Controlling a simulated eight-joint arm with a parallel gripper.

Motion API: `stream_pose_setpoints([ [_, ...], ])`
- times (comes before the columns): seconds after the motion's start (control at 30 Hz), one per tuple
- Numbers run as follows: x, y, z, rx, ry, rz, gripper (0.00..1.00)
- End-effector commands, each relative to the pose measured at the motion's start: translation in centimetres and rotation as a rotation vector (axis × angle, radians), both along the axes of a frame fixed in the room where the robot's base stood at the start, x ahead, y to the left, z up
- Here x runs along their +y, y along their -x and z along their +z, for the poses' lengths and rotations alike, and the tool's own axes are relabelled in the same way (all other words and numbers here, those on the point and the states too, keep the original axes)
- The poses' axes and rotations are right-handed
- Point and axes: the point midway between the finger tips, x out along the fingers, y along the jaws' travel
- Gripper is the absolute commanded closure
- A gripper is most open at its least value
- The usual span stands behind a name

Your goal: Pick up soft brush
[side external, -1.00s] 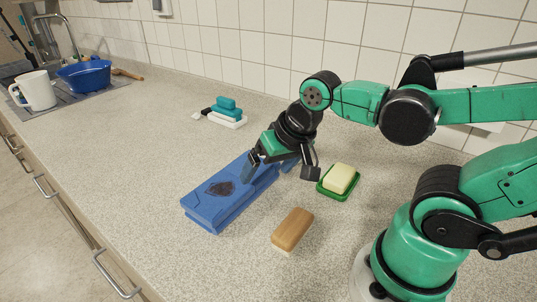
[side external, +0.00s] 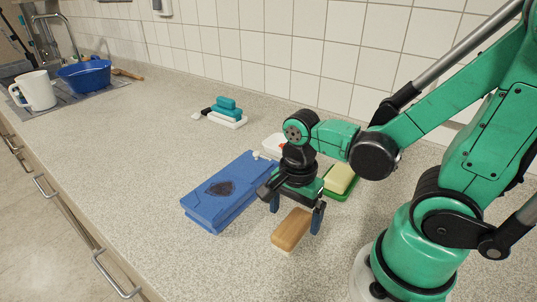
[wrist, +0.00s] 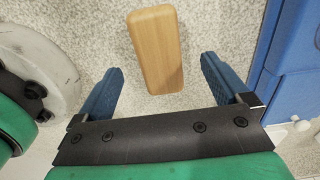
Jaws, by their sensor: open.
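The soft brush (side external: 291,230) has a wooden top with a thin pale layer under it. It lies flat on the counter in front of the arm. In the wrist view the brush (wrist: 155,45) shows its plain wooden top, upper middle, just beyond and between the fingers. My gripper (side external: 296,213) is open and empty, pointing down over the far end of the brush. Its blue fingers stand on either side of the brush in the side view. In the wrist view the gripper (wrist: 161,66) shows clear gaps on both sides of the wood.
A blue case (side external: 215,205) with a dark emblem lies left of the brush. A green dish (side external: 347,195) with yellow soap (side external: 339,179) stands behind, right. A white item (side external: 272,146) is behind my gripper. The front counter is clear.

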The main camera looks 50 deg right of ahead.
Motion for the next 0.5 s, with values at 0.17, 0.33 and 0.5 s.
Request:
stream_pose_setpoints([
  [0.17,0.0,-0.1,-1.3,-0.001,0.0,0.001,0.05],
  [0.33,0.0,0.0,-1.9,-0.001,0.0,0.001,0.05],
  [0.5,0.0,0.1,-2.1,-0.001,0.0,0.001,0.05],
])
